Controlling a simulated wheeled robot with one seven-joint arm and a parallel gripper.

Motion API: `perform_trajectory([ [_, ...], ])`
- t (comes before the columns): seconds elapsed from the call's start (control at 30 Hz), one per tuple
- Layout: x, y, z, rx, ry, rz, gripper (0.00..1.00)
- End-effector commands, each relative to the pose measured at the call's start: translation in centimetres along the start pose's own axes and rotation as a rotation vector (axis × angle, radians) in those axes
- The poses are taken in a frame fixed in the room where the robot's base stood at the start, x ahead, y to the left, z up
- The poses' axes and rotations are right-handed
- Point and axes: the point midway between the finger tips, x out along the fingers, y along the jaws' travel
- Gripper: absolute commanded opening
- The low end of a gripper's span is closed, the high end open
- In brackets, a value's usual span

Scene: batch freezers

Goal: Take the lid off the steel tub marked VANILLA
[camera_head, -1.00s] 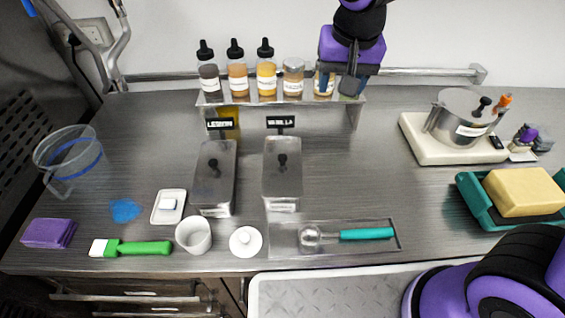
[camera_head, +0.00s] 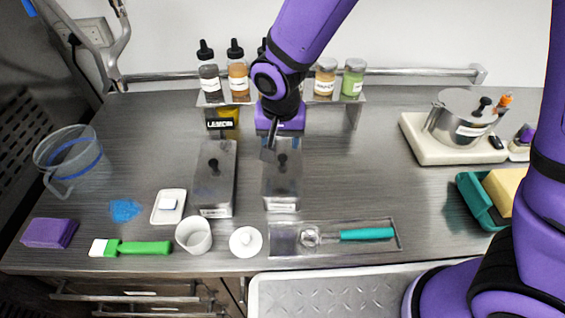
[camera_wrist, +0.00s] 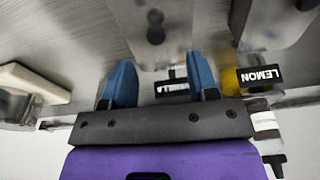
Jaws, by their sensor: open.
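The VANILLA steel tub (camera_head: 282,190) stands mid-counter with its lid (camera_head: 272,172) on. The lid's black knob (camera_head: 282,159) shows just below my gripper (camera_head: 280,143) in the head view. In the wrist view, my gripper (camera_wrist: 161,70) is open and empty, with its blue fingers apart. The lid knob (camera_wrist: 155,27) lies beyond the fingertips, slightly left of the middle between them. The VANILLA sign (camera_wrist: 173,86) shows between the fingers there; in the head view my gripper hides it. I cannot tell the gap between fingers and knob.
The LEMON tub (camera_head: 215,180), also lidded with a knob, stands close on the left. A shelf of bottles (camera_head: 237,72) is behind. In front are a steel tray with a scoop (camera_head: 360,234), a white lid (camera_head: 246,241) and a white cup (camera_head: 194,236).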

Motion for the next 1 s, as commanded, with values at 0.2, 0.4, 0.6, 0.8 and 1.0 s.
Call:
perform_trajectory([
  [0.2, 1.5, 0.2, 0.1, 0.001, -0.002, 0.002, 0.54],
  [0.4, 4.3, 0.4, 0.3, 0.000, -0.002, 0.002, 0.54],
  [0.6, 5.5, 0.4, 0.3, 0.000, -0.001, 0.001, 0.54],
  [0.8, 5.6, 0.4, 0.3, 0.000, 0.000, 0.000, 0.54],
  [1.0, 5.6, 0.4, 0.3, 0.001, 0.000, 0.000, 0.15],
])
